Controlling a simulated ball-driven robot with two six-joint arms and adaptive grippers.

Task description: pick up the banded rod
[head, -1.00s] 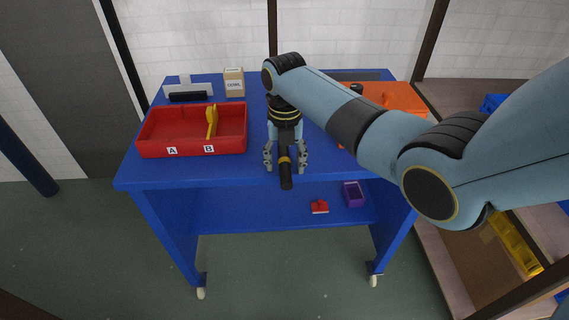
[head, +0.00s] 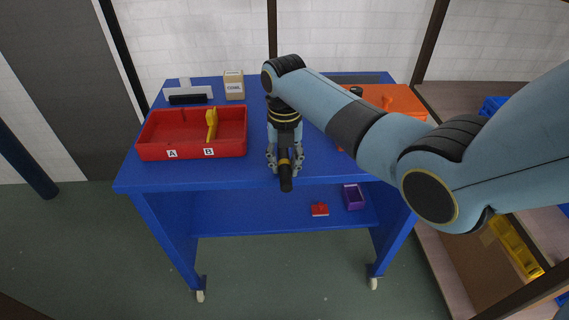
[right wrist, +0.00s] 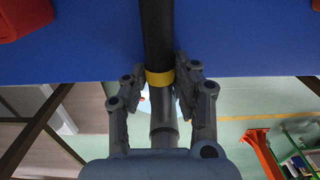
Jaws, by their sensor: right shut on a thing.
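The banded rod is a dark rod (head: 286,184) with a yellow band, seen in the head view at the front edge of the blue cart's top. My right gripper (head: 285,161) is shut on it, with the fingers on either side near the band. In the right wrist view the rod (right wrist: 157,35) runs between the fingers of my right gripper (right wrist: 161,90), and its yellow band lies between the fingertips. I cannot tell whether the rod touches the cart top. My left gripper is not in view.
A red tray (head: 190,149) marked A and B, holding a yellow piece (head: 211,124), stands left on the blue cart (head: 230,178). A small box (head: 234,86) is behind it. An orange bin (head: 405,101) is at right. The lower shelf holds a purple bin (head: 354,197) and a red piece (head: 320,209).

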